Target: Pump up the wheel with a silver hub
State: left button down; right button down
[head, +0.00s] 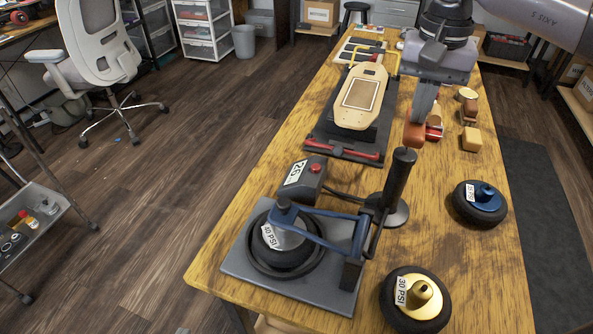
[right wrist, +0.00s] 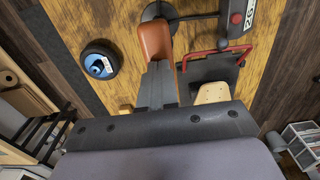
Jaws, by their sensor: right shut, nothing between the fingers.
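The silver-hub wheel (head: 291,240), labelled 30 PSI, lies flat on the grey pump plate (head: 238,262). A blue bar (head: 322,236) reaches over it to the hub; contact is unclear. The black pump handle (head: 398,180) stands upright, slightly tilted, right of the wheel. The gauge box (head: 303,178) with a red button sits behind; its digits are hard to read. My right gripper (head: 415,133) is shut and empty, its orange-brown tips above and just behind the handle's top. The tips (right wrist: 155,42) also show in the right wrist view. My left gripper is out of view.
A blue-hub wheel (head: 480,203) and a gold-hub wheel (head: 415,298) lie on the right side of the table. A skateboard deck (head: 361,96) rests in a dark stand behind. Small blocks (head: 471,139) and tools sit at the right edge.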

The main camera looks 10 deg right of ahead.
aim_at(414, 127)
jog(key=shift+f+b, duration=0.7)
jog(key=shift+f, duration=0.75)
jog(key=shift+f+b, duration=0.35)
jog(key=shift+f, duration=0.3)
jog(key=shift+r, duration=0.1)
jog(key=shift+r+p, duration=0.7)
notch_tip(414, 127, up, 5)
jog(key=p, duration=0.4)
jog(key=shift+r+p, duration=0.6)
